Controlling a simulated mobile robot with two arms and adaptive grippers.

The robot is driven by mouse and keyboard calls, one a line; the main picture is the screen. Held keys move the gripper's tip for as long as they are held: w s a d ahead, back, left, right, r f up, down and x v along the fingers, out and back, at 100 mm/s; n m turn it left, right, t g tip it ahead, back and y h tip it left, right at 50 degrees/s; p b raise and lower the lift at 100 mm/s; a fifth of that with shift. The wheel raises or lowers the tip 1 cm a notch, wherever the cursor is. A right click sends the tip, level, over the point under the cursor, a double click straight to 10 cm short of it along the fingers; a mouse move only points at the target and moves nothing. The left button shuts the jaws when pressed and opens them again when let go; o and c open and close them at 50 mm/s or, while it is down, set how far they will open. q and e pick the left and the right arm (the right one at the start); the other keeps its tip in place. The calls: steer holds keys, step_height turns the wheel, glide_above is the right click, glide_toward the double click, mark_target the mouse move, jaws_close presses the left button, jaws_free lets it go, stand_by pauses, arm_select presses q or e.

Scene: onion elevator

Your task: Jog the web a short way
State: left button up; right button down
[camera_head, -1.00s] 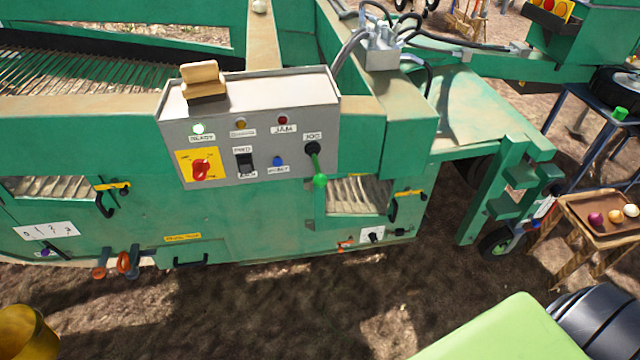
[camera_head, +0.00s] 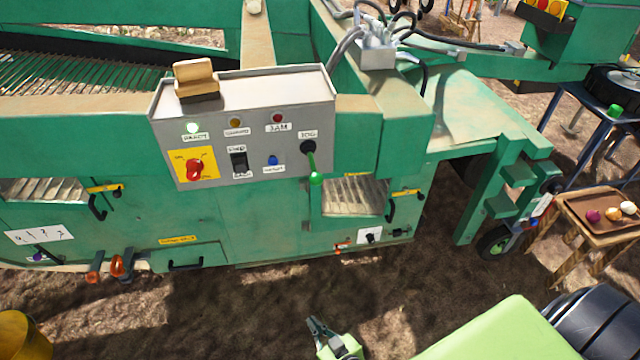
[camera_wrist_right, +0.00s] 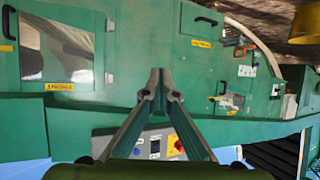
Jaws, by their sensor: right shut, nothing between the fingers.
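The grey control box (camera_head: 225,115) is on the green machine's side. Its jog lever (camera_head: 311,163) at the right end has a black base and hangs down to a green knob. A black rocker switch (camera_head: 239,162), a blue button (camera_head: 273,160) and a red rotary switch on a yellow plate (camera_head: 195,168) share the face. The slatted web (camera_head: 80,88) shows at upper left. My right gripper (camera_head: 316,324) is low in front of the machine, apart from the lever, shut and empty; its fingertips meet in the wrist view (camera_wrist_right: 157,78). My left gripper is out of view.
A wooden block (camera_head: 196,78) sits on the box's top. Orange-handled parts (camera_head: 117,266) stick out at lower left. A wooden stand with a tray (camera_head: 588,212) is at right. Bare ground lies before the machine.

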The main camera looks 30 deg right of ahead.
mark_target(320, 181)
steer(key=w+d+r+m+t+h, duration=0.1)
steer(key=w+r+t, duration=0.15)
steer(key=r, duration=0.45)
steer(key=w+d+r+m+t+h+b, duration=0.1)
steer(key=w+r+t, duration=0.1)
steer(key=w+r, duration=0.35)
steer(key=w+d+r+m+t+h, duration=0.1)
steer(key=r+t, duration=0.1)
steer(key=r, duration=0.6)
steer(key=d+r+m+t+h, duration=0.1)
steer(key=d+r+m+h, duration=0.1)
steer(key=r, duration=0.5)
steer(key=s+d+r+m+t+h, duration=0.1)
steer(key=r+h, duration=0.3)
steer(key=r, duration=0.4)
steer(key=shift+d+m+t+b, duration=0.35)
steer(key=shift+d+m+t, duration=0.3)
steer(key=shift+d+m, duration=0.2)
steer(key=shift+w, duration=0.1)
